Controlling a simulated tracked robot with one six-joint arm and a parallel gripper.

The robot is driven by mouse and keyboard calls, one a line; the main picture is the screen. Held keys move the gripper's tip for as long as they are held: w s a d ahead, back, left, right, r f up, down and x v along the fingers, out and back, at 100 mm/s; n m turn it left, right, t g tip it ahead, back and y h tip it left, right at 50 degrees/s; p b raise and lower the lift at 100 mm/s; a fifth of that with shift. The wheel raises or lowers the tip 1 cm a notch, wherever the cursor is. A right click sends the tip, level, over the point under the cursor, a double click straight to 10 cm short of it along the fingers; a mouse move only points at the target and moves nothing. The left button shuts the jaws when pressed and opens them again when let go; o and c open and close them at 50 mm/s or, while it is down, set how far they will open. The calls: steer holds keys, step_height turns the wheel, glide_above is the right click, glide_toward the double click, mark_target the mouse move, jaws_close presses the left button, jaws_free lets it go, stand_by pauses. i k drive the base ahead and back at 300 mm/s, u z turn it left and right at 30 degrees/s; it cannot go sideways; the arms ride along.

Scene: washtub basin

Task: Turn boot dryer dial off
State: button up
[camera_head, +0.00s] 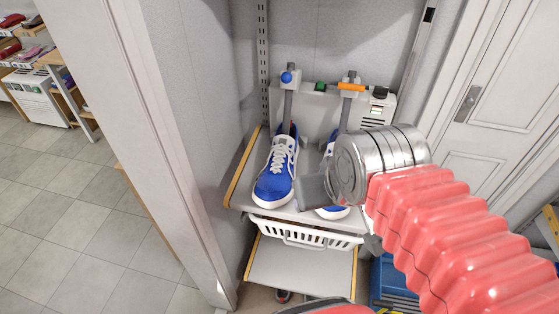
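The boot dryer (325,108) is a pale grey unit at the back of the shelf, with upright posts. Along its top I see a blue round knob (287,77), a green piece (320,86), an orange bar (351,87) and a dark piece (380,92) above a small lit panel. I cannot tell which one is the dial or how it is set. My gripper (312,193) shows as a grey part in front of the shoes, left of my silver wrist. Its fingertips are not clear, so I cannot tell whether it is open or shut. It is well apart from the top controls.
A blue shoe (272,181) stands on the grey shelf (243,188); a second blue shoe (334,212) is partly hidden by my arm. A white basket (305,234) hangs below. Walls flank the alcove; a door (515,80) is at right. Open tiled floor lies left.

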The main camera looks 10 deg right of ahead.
mark_target(381, 93)
steer(key=z, duration=0.05)
steer(key=k, duration=0.85)
steer(key=z, duration=0.3)
steer(key=i, duration=0.5)
